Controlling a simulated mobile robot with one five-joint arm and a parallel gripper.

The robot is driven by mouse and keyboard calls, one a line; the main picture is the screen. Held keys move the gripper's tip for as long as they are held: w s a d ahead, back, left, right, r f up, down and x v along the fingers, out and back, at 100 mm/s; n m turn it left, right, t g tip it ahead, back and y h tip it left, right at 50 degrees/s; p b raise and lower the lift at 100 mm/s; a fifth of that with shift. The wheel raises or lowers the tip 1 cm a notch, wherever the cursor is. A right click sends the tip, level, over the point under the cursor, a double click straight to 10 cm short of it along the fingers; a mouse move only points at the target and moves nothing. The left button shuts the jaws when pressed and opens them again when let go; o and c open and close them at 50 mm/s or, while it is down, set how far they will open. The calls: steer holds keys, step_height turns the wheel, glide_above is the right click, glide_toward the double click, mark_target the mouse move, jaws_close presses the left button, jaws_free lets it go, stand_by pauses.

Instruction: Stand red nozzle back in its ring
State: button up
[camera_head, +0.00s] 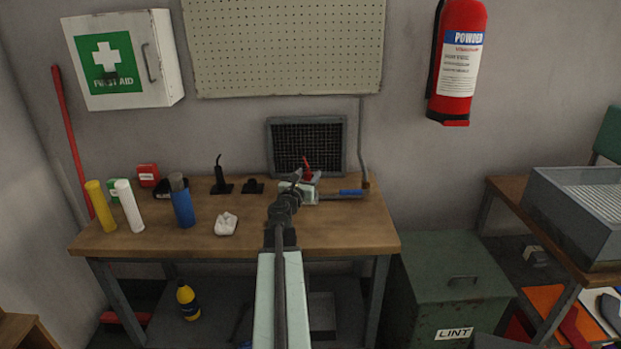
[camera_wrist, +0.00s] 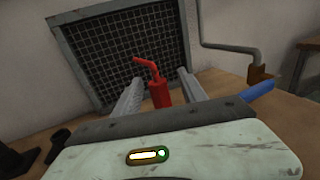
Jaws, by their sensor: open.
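The red nozzle (camera_head: 307,165) stands roughly upright near the back of the wooden bench, its bent tip pointing up and left. In the wrist view the nozzle (camera_wrist: 159,92) shows between the two fingers of my gripper (camera_wrist: 158,78). The fingers are apart, with a visible gap on each side of it. Its lower end is hidden behind my gripper's body. In the head view my gripper (camera_head: 306,178) reaches across the bench to it. A low black holder (camera_head: 253,187), possibly the ring, sits left of my gripper with nothing standing in it.
A black nozzle in a holder (camera_head: 220,181) stands further left. A grey mesh panel (camera_head: 307,121) is behind the nozzle. A blue-handled tool (camera_head: 350,192) lies right. The front right bench is clear.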

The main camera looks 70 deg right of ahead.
steer(key=shift+w+d, duration=0.1)
steer(key=shift+d, duration=0.6)
steer(key=shift+a, duration=0.15)
steer(key=shift+a+r, duration=0.1)
steer(key=shift+r, duration=0.05)
jaws_close()
steer(key=shift+r, duration=0.1)
step_height(320, 180, up, 10)
steer(key=p, duration=1)
steer(key=shift+w+r, duration=0.1)
steer(key=shift+r, duration=0.05)
